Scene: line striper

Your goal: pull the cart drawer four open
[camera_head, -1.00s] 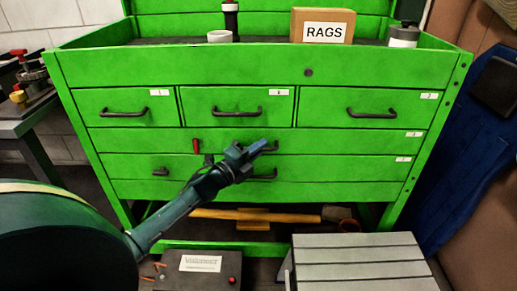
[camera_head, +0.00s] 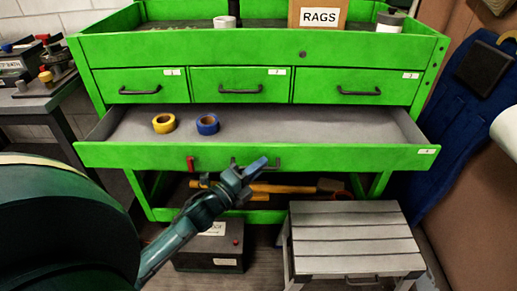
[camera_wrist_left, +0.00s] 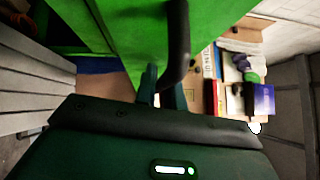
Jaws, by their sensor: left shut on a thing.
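The green cart's drawer four (camera_head: 340,157) is pulled well out, its grey inside showing. A yellow tape roll (camera_head: 164,123) and a blue tape roll (camera_head: 207,124) lie in its left half. My left gripper (camera_head: 252,170) is at the middle of the drawer front, shut on its dark handle (camera_head: 274,163), which the gripper partly hides. In the left wrist view the black handle (camera_wrist_left: 179,45) runs down between my fingers (camera_wrist_left: 164,92). My right gripper is not in view.
The three upper drawers (camera_head: 240,84) are shut. The cart top holds a RAGS box (camera_head: 318,13). A grey slatted step stool (camera_head: 350,235) stands below at the right, and a dark box (camera_head: 212,248) on the floor below. A side bench (camera_head: 40,95) is at the left.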

